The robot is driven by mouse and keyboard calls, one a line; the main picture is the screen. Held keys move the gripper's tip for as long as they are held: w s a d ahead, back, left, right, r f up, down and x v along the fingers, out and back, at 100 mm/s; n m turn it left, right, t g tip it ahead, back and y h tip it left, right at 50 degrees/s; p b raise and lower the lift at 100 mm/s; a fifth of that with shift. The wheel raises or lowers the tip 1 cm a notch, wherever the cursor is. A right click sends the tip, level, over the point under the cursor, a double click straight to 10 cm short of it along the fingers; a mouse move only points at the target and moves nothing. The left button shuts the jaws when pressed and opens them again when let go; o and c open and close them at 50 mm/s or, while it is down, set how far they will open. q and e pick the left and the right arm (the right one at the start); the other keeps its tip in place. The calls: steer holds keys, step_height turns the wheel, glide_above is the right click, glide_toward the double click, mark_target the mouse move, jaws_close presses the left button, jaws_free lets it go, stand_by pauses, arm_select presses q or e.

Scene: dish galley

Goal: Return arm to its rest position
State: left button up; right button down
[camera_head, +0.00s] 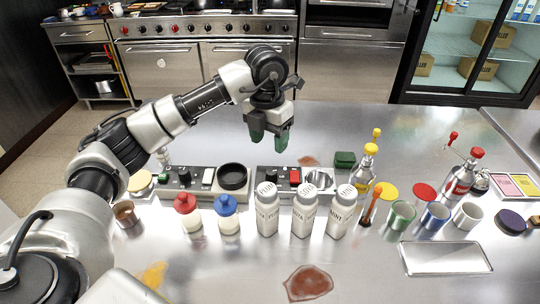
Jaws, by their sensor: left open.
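My left arm comes in from the left and reaches over the steel counter (420,140). Its gripper (269,141) points down with two green fingertips apart and nothing between them. It hangs above the back part of the counter, behind the row of shakers and near a unit with a red switch. My right arm and gripper are not in view.
White shakers (304,214), a red-capped jar (187,213) and a blue-capped jar (227,215) stand in front of the gripper. Bottles and cups (401,216) stand to the right, near a metal tray (445,257). A reddish spill (308,283) lies at the front.

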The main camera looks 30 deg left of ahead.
arm_select(q)
steer(key=shift+r, duration=0.6)
